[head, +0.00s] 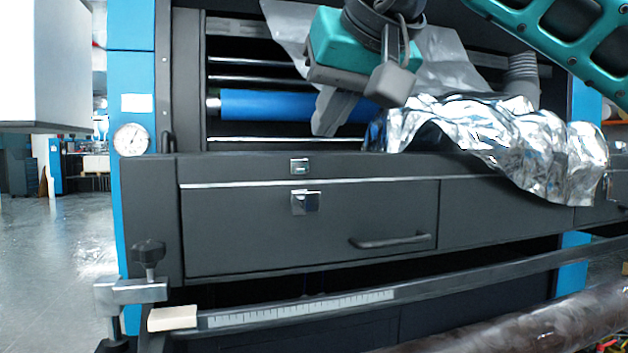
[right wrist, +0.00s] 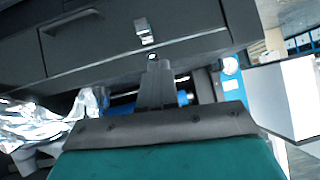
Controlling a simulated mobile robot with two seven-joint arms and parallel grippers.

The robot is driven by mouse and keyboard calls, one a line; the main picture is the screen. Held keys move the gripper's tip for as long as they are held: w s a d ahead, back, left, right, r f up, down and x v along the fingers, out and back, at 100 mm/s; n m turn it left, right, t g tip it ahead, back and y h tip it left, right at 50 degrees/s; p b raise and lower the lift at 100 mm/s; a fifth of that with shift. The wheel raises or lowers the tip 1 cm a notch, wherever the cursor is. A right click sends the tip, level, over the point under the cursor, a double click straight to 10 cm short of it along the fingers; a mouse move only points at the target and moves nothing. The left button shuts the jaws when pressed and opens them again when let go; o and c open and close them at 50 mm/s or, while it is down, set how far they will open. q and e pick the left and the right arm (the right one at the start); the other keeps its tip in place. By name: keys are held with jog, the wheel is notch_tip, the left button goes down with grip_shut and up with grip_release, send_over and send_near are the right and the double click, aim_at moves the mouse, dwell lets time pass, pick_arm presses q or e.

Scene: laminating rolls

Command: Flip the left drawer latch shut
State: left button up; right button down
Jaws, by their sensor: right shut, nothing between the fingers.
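The left drawer (head: 310,235) is a dark grey front with a bar handle (head: 390,241) at its lower right, and it looks closed. Its silver latch (head: 306,202) sits at the drawer's top edge, below a small silver catch plate (head: 299,166) on the frame; a gap shows between them. In the right wrist view, turned upside down, the latch (right wrist: 144,30) shows beyond my fingertips. My right gripper (head: 325,128) is shut and empty, its fingers pointing down above the catch plate. In the right wrist view its fingertips (right wrist: 157,64) appear close to the catch plate. My left gripper is out of view.
Crumpled silver foil (head: 500,135) drapes over the machine front at the right. A blue roller (head: 285,105) lies behind. A ruled bar (head: 300,308) and a dark roll (head: 530,325) cross in front below. A white box (head: 60,65) stands at upper left.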

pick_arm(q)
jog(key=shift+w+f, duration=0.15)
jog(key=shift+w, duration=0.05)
pick_arm(e)
jog(key=shift+w+d+r+t+h, duration=0.1)
jog(key=shift+d+r+t+h, duration=0.25)
jog(key=shift+r, duration=0.2)
jog(key=shift+w+d+r+t+h, duration=0.1)
jog(key=shift+d+r+t+h, duration=0.15)
jog(key=shift+d+r, duration=0.2)
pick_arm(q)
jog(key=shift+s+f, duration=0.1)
pick_arm(e)
jog(key=shift+a, duration=0.1)
jog(key=b, duration=0.1)
send_over(306, 195)
jog(key=s+d, duration=0.2)
notch_tip(306, 195, down, 6)
pick_arm(q)
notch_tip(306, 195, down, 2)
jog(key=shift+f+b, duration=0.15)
jog(key=shift+b, duration=0.55)
pick_arm(e)
jog(key=f, duration=0.3)
jog(key=shift+w+a+f, duration=0.15)
jog(key=shift+a+f, duration=0.05)
jog(key=shift+f, duration=0.15)
jog(key=shift+d, duration=0.1)
